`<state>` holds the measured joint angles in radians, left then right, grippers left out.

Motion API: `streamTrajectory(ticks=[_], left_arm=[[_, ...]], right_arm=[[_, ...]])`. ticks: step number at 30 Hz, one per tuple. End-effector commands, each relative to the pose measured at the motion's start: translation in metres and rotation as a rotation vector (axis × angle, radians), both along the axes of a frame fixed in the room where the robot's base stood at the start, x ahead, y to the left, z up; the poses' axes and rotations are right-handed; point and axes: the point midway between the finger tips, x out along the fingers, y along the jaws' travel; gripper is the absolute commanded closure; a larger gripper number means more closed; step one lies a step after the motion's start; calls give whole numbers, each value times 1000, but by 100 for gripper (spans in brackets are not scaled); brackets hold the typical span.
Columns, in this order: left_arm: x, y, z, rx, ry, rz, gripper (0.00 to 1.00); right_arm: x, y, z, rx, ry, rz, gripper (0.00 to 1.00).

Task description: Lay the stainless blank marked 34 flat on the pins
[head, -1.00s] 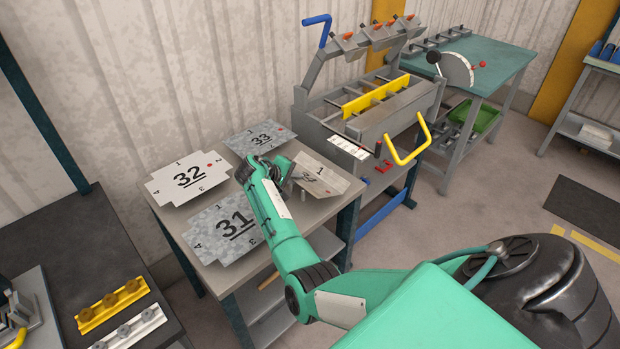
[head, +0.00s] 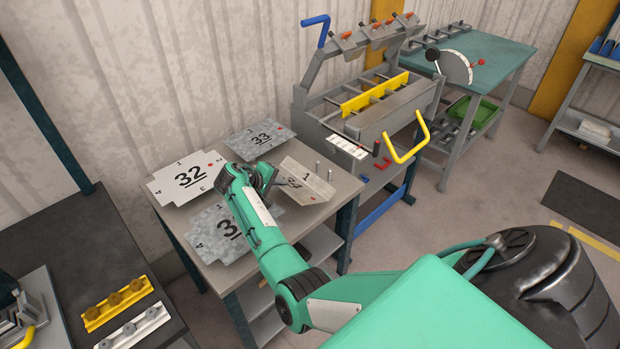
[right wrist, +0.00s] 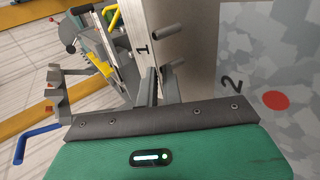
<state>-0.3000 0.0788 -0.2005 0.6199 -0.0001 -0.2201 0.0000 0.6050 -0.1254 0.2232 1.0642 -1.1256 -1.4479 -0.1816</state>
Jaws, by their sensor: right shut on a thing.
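The stainless blank marked 34 (head: 314,185) is held tilted above the right part of the grey table, with its 1 and part of its 34 showing. My right gripper (head: 276,184) is shut on its left edge, partly hidden by my wrist. My left gripper is out of view.
Blanks 32 (head: 187,177), 33 (head: 260,139) and 31 (head: 215,238) lie on the table (head: 305,222); my arm partly covers 31. The bender (head: 385,123) with a yellow handle (head: 408,148) stands to the right. A dark bench (head: 75,245) is at left.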

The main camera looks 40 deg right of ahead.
Motion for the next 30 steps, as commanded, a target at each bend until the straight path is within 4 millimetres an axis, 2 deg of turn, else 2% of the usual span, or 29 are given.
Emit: streamTrajectory(ticks=[1,5,12,20,25,30], left_arm=[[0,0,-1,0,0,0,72],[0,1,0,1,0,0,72],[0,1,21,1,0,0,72],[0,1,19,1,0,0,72],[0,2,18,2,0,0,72],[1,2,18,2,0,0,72]], right_arm=[[-2,7,-8,16,9,5,100],[-2,7,-8,16,9,5,100],[-2,7,13,16,9,5,100],[-4,-1,20,11,6,39,100],[-11,-8,48,3,0,178,100],[-21,8,81,1,-1,413,100]])
